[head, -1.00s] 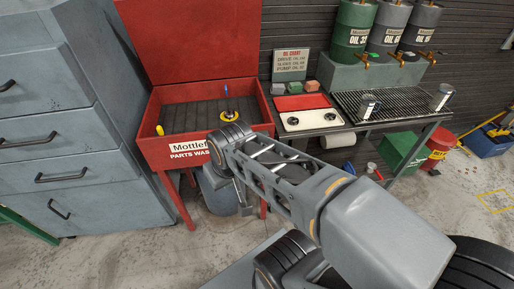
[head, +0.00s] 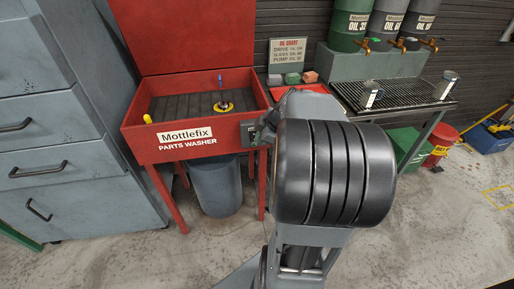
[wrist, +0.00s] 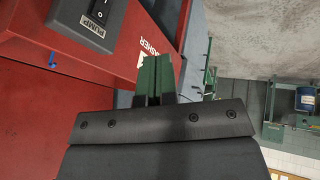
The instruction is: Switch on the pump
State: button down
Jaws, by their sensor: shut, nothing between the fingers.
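The red parts washer (head: 190,152) stands left of centre in the head view, its lid raised. A dark grey switch box (head: 248,133) is on its front right corner. In the wrist view the box carries a black rocker switch (wrist: 101,10) with white marks, cut by the top edge, and a "PUMP" label (wrist: 93,33). I cannot tell which way the rocker is set. My gripper (wrist: 158,62) has its green fingers together and empty, to the right of the label in the wrist view. In the head view my arm largely hides it beside the box.
A yellow-based item with a blue top (head: 221,100) is in the washer basin. A grey bucket (head: 216,188) stands beneath. A grey drawer cabinet (head: 50,130) is at left. An oil rack with a grate (head: 410,95) is at right. Floor in front is clear.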

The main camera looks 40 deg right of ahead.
jog(key=shift+n+t, duration=0.3)
jog(key=shift+n, duration=0.5)
jog(key=d, duration=0.1)
jog(key=d+f, duration=0.1)
jog(key=d, duration=0.2)
jog(key=shift+d+f+b, duration=0.25)
jog(key=shift+f+b, duration=0.1)
jog(key=shift+b, duration=0.05)
jog(key=w+f+p, duration=0.1)
jog(key=w+f, duration=0.7)
jog(key=w, duration=0.1)
jog(key=shift+d+f, duration=0.15)
jog(key=shift+f, duration=0.2)
